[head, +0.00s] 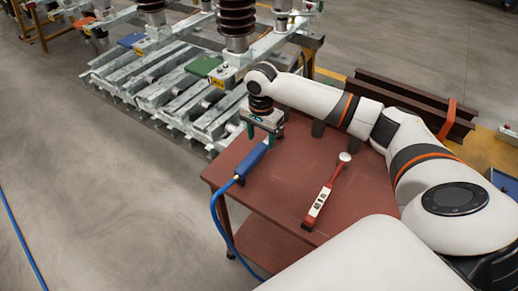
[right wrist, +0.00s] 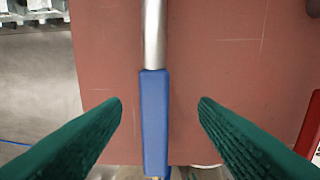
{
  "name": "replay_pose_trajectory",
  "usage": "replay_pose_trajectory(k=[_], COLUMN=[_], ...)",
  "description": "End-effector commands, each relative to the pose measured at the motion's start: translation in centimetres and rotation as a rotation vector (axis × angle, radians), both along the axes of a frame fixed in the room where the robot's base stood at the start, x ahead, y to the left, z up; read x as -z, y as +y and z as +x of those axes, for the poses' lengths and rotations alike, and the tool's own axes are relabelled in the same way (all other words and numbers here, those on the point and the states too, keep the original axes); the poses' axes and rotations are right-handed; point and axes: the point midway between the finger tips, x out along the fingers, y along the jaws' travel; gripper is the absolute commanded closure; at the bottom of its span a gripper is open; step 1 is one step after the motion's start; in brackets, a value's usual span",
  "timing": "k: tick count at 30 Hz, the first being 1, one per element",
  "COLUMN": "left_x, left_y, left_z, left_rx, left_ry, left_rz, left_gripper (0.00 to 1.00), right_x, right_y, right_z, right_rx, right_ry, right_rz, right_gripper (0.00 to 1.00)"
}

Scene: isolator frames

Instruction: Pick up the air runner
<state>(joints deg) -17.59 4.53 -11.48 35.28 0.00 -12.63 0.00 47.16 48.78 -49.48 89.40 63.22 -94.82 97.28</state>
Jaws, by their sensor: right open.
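The air runner, a tool with a blue body (head: 251,162) and a blue hose at its near end, lies on the red table (head: 285,205) near the left edge. In the right wrist view its blue body (right wrist: 155,120) and silver shaft (right wrist: 154,35) run down the middle of the picture. My right gripper (head: 262,138) is at the tool's far part in the head view and hides its front. In the right wrist view its green fingers (right wrist: 160,108) are open, one on each side of the blue body, with gaps on both sides. My left gripper is not in view.
A red and white tool (head: 319,203) with a round white end lies on the table to the right. The blue hose (head: 217,217) hangs over the left edge. Metal isolator frames (head: 180,90) stand beyond the table. Brown steel beams (head: 415,100) lie behind my right arm.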

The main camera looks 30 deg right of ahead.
Motion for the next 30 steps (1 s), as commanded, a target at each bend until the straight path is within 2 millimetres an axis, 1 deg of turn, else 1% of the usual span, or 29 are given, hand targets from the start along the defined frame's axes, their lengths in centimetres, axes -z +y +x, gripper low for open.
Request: replay_pose_trajectory(k=[1,5,8,13,16,19,25,26,30], left_x=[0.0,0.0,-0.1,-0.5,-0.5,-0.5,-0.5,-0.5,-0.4], left_y=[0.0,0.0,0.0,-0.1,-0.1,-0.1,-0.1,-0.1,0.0], left_z=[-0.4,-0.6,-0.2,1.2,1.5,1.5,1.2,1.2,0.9], left_rx=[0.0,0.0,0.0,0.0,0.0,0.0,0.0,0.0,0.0], left_ry=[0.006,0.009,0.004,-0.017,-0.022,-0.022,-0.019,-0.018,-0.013], left_rz=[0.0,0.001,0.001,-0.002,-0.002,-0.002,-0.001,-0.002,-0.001], left_gripper=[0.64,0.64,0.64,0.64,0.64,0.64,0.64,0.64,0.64], right_x=[0.7,1.6,2.4,4.9,6.2,6.8,6.9,6.9,6.8], right_y=[0.0,0.0,0.0,-0.1,-0.1,-0.2,-0.1,-0.1,-0.1], right_z=[0.0,0.0,0.1,0.5,0.5,0.5,0.5,0.5,0.5], right_rx=[0.0,-0.001,-0.002,-0.001,-0.002,-0.002,-0.003,-0.003,-0.002], right_ry=[0.002,0.0,0.001,0.002,0.001,-0.001,-0.001,-0.001,-0.001], right_rz=[-0.001,0.0,0.001,0.0,0.0,-0.001,-0.001,-0.001,-0.001], right_gripper=[0.45,0.45,0.45,0.45,0.45,0.45,0.45,0.47,0.7])
